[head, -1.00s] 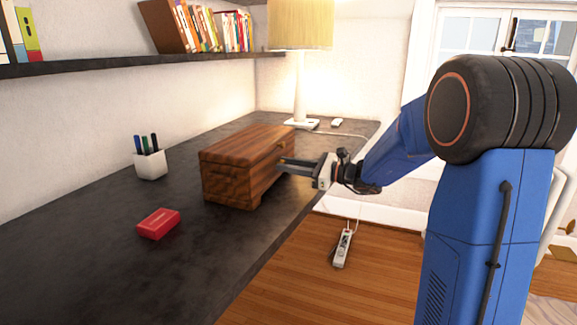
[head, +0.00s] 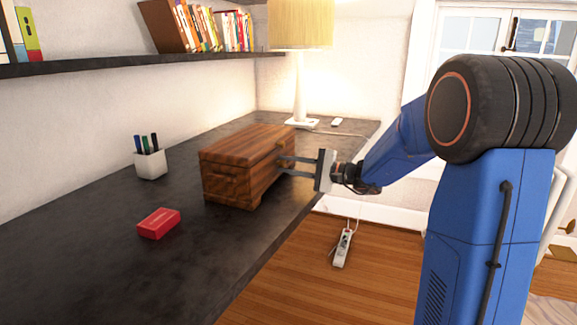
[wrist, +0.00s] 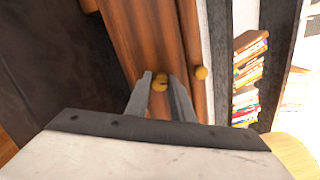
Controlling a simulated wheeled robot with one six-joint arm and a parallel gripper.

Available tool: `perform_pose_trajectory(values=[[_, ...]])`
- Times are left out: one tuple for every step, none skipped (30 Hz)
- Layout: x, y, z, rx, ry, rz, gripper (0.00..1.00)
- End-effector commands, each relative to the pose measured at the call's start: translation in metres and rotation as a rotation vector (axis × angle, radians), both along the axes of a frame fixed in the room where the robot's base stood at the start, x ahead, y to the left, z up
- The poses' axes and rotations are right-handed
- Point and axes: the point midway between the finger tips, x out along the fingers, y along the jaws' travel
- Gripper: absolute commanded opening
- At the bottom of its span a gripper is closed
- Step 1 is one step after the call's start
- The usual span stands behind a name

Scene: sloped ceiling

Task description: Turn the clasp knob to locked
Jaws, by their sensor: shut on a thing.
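A brown wooden chest (head: 232,170) stands on the dark desk with its lid down. My gripper (head: 281,165) reaches to the chest's right-hand face from the right.
A red box (head: 159,223) and a white pen cup (head: 151,164) sit on the dark desk (head: 110,260) left of the chest. A lamp (head: 299,90) stands behind. A power strip (head: 343,248) lies on the floor.

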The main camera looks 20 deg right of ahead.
Motion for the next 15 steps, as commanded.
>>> perform_pose_trajectory(values=[[-0.0005,0.0,-0.001,-0.019,-0.024,0.0,0.0],[-0.0005,0.0,-0.001,-0.03,-0.039,0.0,0.0],[-0.0006,0.0,-0.0011,-0.044,-0.057,0.0,0.0],[-0.0006,0.0,-0.0011,-0.054,-0.071,0.0,0.0],[-0.0006,0.0001,-0.0012,-0.063,-0.083,0.0,0.0],[-0.0006,0.0001,-0.0013,-0.075,-0.098,0.001,0.0],[-0.0006,0.0001,-0.0013,-0.083,-0.108,0.001,0.0],[-0.0006,0.0001,-0.0014,-0.09,-0.118,0.001,0.0],[-0.0006,0.0001,-0.0014,-0.098,-0.128,0.001,0.0],[-0.0007,0.0001,-0.0015,-0.104,-0.136,0.001,0.0],[-0.0007,0.0001,-0.0015,-0.109,-0.143,0.001,0.0],[-0.0006,0.0001,-0.0016,-0.114,-0.15,0.001,0.0],[-0.0007,0.0002,-0.0016,-0.117,-0.155,0.001,0.0],[-0.0007,0.0002,-0.0016,-0.121,-0.159,0.001,0.0],[-0.0007,0.0002,-0.0017,-0.124,-0.164,0.001,0.0]])
